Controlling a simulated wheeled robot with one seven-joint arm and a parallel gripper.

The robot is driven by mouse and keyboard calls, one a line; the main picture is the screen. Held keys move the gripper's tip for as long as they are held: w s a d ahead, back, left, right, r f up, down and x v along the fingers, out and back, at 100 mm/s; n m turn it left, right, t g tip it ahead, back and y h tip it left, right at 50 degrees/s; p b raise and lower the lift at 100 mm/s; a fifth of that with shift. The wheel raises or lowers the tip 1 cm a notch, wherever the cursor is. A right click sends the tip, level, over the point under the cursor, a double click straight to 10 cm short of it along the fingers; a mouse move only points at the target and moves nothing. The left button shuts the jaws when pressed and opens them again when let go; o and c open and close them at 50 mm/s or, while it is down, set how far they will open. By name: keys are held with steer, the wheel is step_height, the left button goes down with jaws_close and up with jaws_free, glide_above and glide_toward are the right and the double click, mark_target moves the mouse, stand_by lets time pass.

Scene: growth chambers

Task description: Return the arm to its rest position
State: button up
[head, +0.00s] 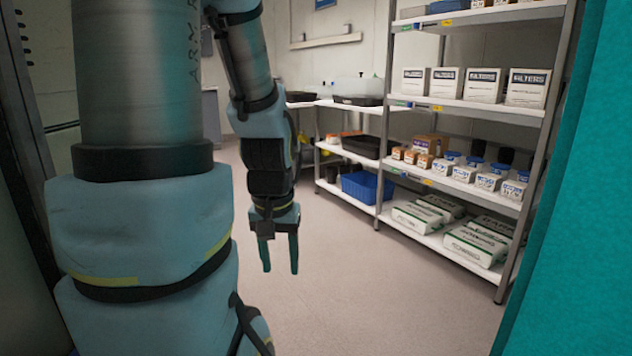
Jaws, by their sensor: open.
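My gripper (279,266) hangs at the end of my arm, pointing down, near the middle of the head view. Its two teal fingers are parallel and apart, with nothing between them. Bare floor shows below and around the fingers. My arm's large links fill the left side of the view and hide what lies behind them. The forearm comes down from the top, with the wrist just above the gripper.
A metal shelf unit (537,178) stands to the right with filter boxes (484,85), jars (487,181) and bags (474,244). A teal panel (577,200) closes the right edge. The floor (375,290) between is clear.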

step_height(320, 180, up, 28)
steer(key=p, duration=2.5)
steer(key=shift+f, duration=0.25)
steer(key=shift+d, duration=0.1)
